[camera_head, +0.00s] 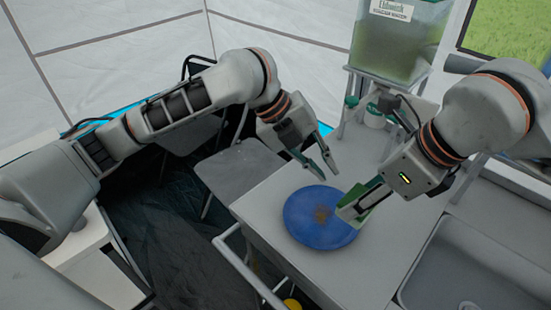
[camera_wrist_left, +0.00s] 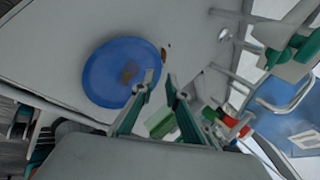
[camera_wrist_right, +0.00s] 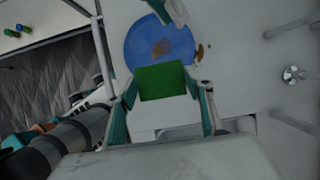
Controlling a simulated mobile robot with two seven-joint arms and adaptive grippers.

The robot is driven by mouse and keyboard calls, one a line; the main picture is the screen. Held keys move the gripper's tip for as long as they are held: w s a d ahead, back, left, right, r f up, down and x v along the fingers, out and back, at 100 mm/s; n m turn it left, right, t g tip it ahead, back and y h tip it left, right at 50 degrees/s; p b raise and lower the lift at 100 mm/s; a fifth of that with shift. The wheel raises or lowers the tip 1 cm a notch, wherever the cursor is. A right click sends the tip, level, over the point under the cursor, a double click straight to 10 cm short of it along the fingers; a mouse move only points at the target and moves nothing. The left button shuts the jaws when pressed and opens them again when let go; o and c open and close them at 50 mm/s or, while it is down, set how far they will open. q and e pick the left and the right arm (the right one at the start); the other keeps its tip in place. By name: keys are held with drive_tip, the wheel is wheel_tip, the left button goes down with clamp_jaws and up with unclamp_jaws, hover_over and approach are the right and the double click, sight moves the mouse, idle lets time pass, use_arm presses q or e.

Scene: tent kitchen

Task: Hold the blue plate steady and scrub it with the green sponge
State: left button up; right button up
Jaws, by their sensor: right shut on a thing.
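The blue plate (camera_head: 308,226) lies flat on the grey counter, with a brown stain (camera_head: 321,213) near its middle. My left gripper (camera_head: 318,168) is open and empty, above the counter just beyond the plate's far edge. In the left wrist view the plate (camera_wrist_left: 105,75) lies beyond the open fingers. My right gripper (camera_head: 350,208) is shut on the green sponge (camera_wrist_right: 162,82) at the plate's right edge.
A sink (camera_head: 475,265) is set into the counter at the right. A metal rail (camera_head: 250,268) runs along the left counter edge.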

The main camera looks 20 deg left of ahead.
sight(287, 207)
use_arm(q)
drive_tip(key=s+a+r+m+g+y, duration=0.25)
drive_tip(key=s+a+m+y, duration=0.2)
drive_tip(key=a, duration=0.45)
drive_tip(key=x, duration=1.1)
drive_tip(key=shift+s+d, duration=0.25)
drive_tip(key=shift+s, duration=0.05)
clamp_jaws()
